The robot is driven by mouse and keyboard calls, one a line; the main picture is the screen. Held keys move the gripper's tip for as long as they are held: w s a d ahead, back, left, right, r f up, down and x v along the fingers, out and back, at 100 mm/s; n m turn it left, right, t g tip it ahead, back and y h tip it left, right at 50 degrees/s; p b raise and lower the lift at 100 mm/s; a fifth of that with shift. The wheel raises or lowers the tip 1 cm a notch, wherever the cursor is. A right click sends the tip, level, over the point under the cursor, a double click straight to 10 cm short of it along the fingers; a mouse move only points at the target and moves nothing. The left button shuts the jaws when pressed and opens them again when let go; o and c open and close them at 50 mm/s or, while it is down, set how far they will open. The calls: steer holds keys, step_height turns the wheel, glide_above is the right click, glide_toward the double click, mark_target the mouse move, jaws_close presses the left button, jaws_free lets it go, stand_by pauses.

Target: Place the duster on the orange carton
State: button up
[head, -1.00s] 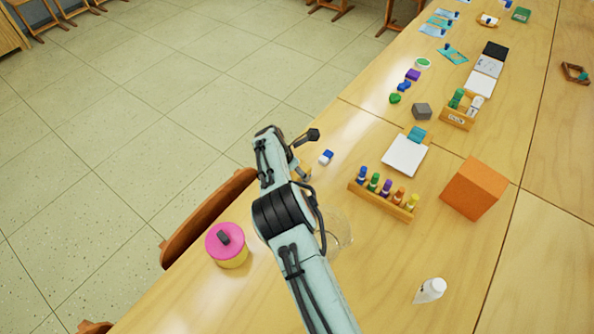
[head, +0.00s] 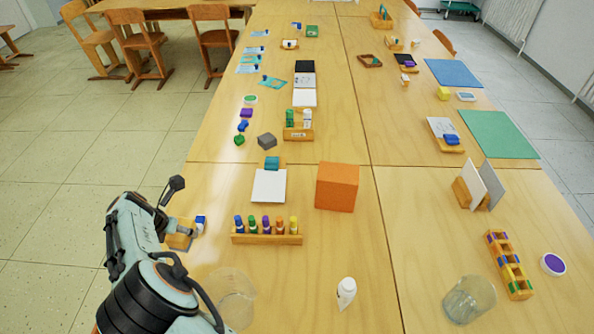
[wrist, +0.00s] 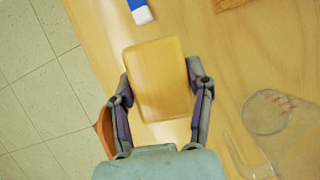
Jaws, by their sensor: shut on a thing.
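The duster (head: 178,240) is a small wooden block with rounded corners. In the wrist view the duster (wrist: 158,75) sits between the two fingers of my gripper (wrist: 161,88), which is shut on its sides. In the head view my own arm covers most of the gripper. The duster is near the table's left edge, beside a blue-and-white eraser (head: 200,225). The orange carton (head: 337,188) is a plain box standing on the table, right of and farther away than my gripper. The visible part of its top is bare.
A wooden rack of coloured bottles (head: 267,238) and a white pad (head: 269,186) stand between my gripper and the carton.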

steer(key=w+d+r+m+h, duration=0.1)
steer(key=d+r, duration=0.4)
steer(key=d, duration=0.7)
steer(key=d+r+m, duration=0.4)
steer(key=d+r, duration=0.2)
steer(key=d, duration=0.6)
steer(key=w+d+r+m+g+h, duration=0.1)
steer(key=d+r, duration=0.4)
steer(key=d, duration=0.7)
steer(key=shift+w+d+r+m+h, duration=0.2)
steer(key=shift+w+d+m+h, duration=0.1)
steer(key=shift+m, duration=0.4)
steer(key=w+f, duration=0.1)
steer(key=w, duration=0.2)
steer(key=w+f, duration=0.2)
steer(key=w, duration=0.1)
steer(key=w+f, duration=0.1)
steer(key=w, duration=0.2)
steer(key=shift+w+d+f, duration=0.15)
steer(key=shift+w+d, duration=0.05)
steer(key=shift+w, duration=0.05)
glide_above(343, 178)
steer(key=s, duration=0.1)
steer(key=f, duration=0.3)
steer(key=a+f, duration=0.1)
steer(key=f, duration=0.1)
steer(key=shift+s+f, duration=0.1)
steer(key=shift+f, duration=1.6)
steer(key=shift+f, duration=0.15)
